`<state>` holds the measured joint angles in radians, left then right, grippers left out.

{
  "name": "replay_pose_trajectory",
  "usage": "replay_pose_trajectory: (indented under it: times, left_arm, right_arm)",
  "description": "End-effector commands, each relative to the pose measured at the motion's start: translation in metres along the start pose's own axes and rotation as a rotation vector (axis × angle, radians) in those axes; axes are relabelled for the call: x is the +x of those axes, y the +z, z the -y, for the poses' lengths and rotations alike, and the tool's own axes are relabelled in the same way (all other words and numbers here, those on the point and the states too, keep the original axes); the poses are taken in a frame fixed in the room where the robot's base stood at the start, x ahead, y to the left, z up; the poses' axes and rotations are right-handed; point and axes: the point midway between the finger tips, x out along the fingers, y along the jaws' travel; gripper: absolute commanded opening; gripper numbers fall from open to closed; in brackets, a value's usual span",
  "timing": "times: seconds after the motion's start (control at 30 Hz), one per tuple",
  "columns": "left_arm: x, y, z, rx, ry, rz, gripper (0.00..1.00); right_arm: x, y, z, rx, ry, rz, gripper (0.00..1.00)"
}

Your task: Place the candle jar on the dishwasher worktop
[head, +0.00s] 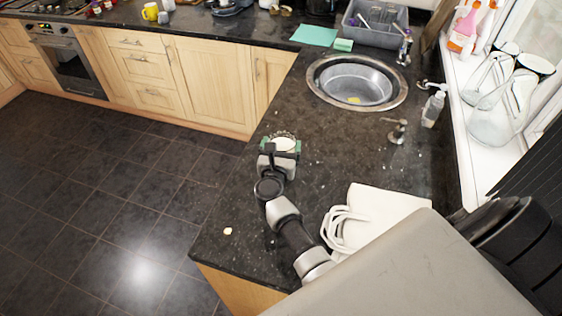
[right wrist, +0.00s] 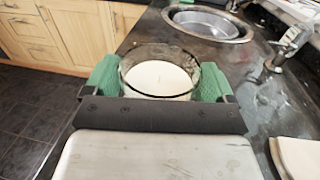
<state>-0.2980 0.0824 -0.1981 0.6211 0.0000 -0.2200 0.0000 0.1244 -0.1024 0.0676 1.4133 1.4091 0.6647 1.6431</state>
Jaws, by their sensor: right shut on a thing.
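The candle jar (head: 285,143) is a clear glass with white wax inside. It is upright between the green finger pads of my right gripper (head: 280,148), over the dark granite worktop (head: 238,198) left of the sink. In the right wrist view the jar (right wrist: 160,78) sits between both pads, and the gripper (right wrist: 158,82) is shut on it. I cannot tell whether the jar's base touches the worktop. My left gripper is not in view.
A small crumb (head: 228,231) lies near the left edge. The worktop around the jar is clear.

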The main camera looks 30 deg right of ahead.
Motion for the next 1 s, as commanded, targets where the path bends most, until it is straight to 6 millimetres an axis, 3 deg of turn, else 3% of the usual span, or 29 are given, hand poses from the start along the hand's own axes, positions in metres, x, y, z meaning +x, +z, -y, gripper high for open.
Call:
replay_pose_trajectory:
  times: [0.33, 0.77, 0.8, 0.87, 1.0]
  left_arm:
    - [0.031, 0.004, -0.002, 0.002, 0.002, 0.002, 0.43]
    - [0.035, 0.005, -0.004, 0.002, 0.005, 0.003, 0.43]
    - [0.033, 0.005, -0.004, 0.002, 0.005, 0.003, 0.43]
    - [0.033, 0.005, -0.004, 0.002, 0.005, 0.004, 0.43]
    - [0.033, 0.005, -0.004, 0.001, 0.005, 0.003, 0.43]
  right_arm:
    - [0.001, -0.04, -0.001, -0.001, 0.0, 0.003, 0.5]
    - [0.001, -0.043, -0.001, 0.001, 0.0, 0.002, 0.5]
    - [0.0, -0.043, -0.001, 0.0, 0.0, 0.0, 0.92]
    - [0.0, -0.043, -0.001, 0.0, 0.0, 0.0, 1.0]
    - [0.001, -0.043, -0.001, 0.0, 0.0, 0.0, 1.0]
